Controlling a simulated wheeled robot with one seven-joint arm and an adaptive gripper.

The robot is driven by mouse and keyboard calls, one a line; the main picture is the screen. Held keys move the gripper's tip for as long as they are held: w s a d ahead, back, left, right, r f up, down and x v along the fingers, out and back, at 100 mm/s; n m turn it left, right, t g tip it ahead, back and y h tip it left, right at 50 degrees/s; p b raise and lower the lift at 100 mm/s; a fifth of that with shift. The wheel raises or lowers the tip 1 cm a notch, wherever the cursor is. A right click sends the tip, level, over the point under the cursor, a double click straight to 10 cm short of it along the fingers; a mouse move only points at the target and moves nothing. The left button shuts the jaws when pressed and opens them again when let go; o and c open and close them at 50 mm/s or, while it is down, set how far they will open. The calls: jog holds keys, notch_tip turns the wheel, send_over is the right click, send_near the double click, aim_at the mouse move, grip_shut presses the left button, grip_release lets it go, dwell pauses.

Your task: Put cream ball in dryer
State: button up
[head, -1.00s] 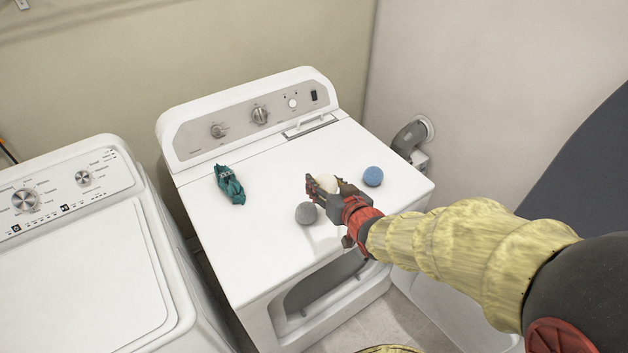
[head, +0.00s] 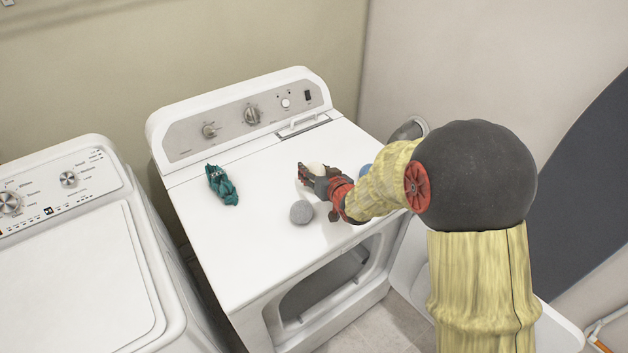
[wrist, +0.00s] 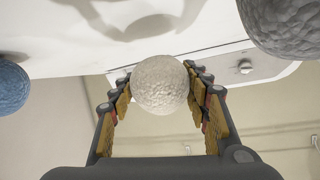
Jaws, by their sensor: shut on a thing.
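The cream ball (wrist: 160,85) is between the fingers of my gripper (wrist: 160,92) in the wrist view, touched on both sides. In the head view the cream ball (head: 316,169) shows only in part, above my gripper (head: 309,176). My gripper is shut on it, above the top of the white dryer (head: 262,240). A shadow of the gripper and ball falls on the white surface in the wrist view. The dryer's front opening (head: 325,282) shows below the top, with its inside mostly dark.
A grey ball (head: 301,212) lies on the dryer top close to my gripper. A blue ball (head: 364,170) is partly hidden behind my arm. A teal cloth bundle (head: 221,185) lies at the left of the top. A white washer (head: 75,270) stands left, with a narrow gap between.

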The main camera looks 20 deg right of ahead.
jog(key=shift+w+f+b, duration=0.2)
jog(key=shift+f+b, duration=0.3)
jog(key=shift+f, duration=1.25)
jog(key=shift+f, duration=0.2)
jog(key=o, duration=1)
jog(key=shift+o, duration=0.4)
jog(key=shift+r, duration=0.15)
